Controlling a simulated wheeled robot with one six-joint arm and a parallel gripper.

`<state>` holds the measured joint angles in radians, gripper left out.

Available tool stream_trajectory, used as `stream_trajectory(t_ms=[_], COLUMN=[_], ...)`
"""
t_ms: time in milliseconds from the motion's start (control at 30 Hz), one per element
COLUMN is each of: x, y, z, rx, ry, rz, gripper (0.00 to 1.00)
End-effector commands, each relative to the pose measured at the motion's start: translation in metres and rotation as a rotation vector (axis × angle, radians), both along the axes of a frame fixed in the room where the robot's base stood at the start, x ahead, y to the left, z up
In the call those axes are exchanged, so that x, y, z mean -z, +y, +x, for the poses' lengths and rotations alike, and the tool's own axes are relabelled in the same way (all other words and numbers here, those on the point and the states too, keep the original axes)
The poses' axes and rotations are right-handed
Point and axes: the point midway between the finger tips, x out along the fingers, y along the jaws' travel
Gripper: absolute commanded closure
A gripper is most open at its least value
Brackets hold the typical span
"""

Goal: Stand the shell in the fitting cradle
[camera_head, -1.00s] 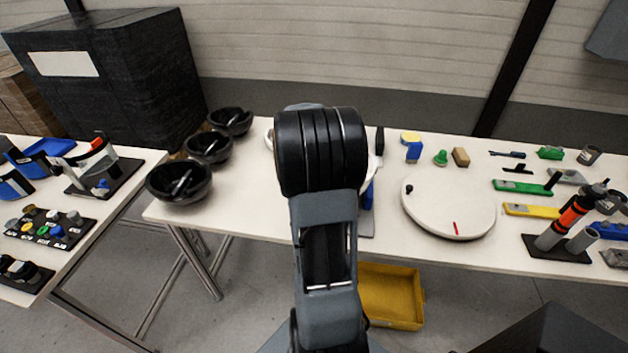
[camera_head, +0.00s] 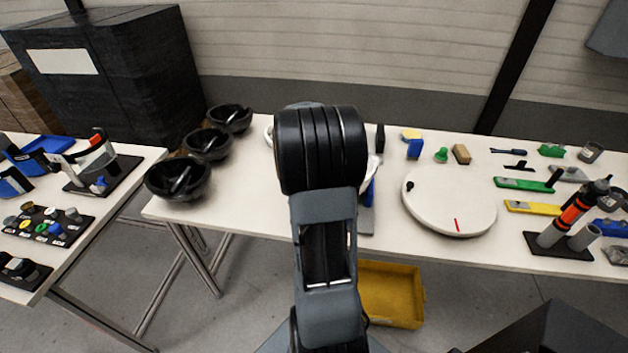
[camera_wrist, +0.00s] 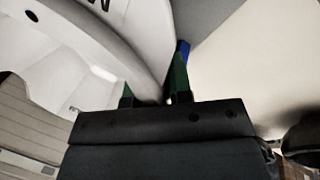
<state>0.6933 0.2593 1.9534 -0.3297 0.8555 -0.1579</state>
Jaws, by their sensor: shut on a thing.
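In the wrist view my gripper (camera_wrist: 152,92) is shut on the rim of a white shell (camera_wrist: 98,42), with one dark green finger on each side of the wall. The shell fills the upper left and carries dark lettering. In the head view my arm hides the gripper and most of the shell; only a white edge (camera_head: 375,166) shows beside it. A grey plate (camera_head: 366,222) with a blue upright part (camera_head: 369,192), probably the fitting cradle, stands partly hidden behind my arm. A blue piece (camera_wrist: 183,47) also shows past the fingers. I cannot tell whether shell and cradle touch.
Several black shells (camera_head: 178,180) with inner bars stand at the table's left end. A round white turntable (camera_head: 449,202) is right of my arm. Tools and a post stand (camera_head: 572,220) occupy the right side. A yellow bin (camera_head: 391,294) sits below. A side table is at left.

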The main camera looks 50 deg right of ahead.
Motion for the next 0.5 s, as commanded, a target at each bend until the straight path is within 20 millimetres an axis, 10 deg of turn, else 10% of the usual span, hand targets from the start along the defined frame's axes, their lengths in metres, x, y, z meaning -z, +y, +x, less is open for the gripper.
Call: stream_trajectory(t_ms=[367, 400, 500], x=[0.0078, 0.0067, 0.0067], y=[-0.0003, -0.0003, -0.0002], z=[0.0003, 0.0003, 0.0002], rx=[0.000, -0.001, 0.000], ry=[-0.001, -0.002, -0.001], rz=[-0.001, -0.002, -0.001], gripper=[1.00, 0.76, 0.67])
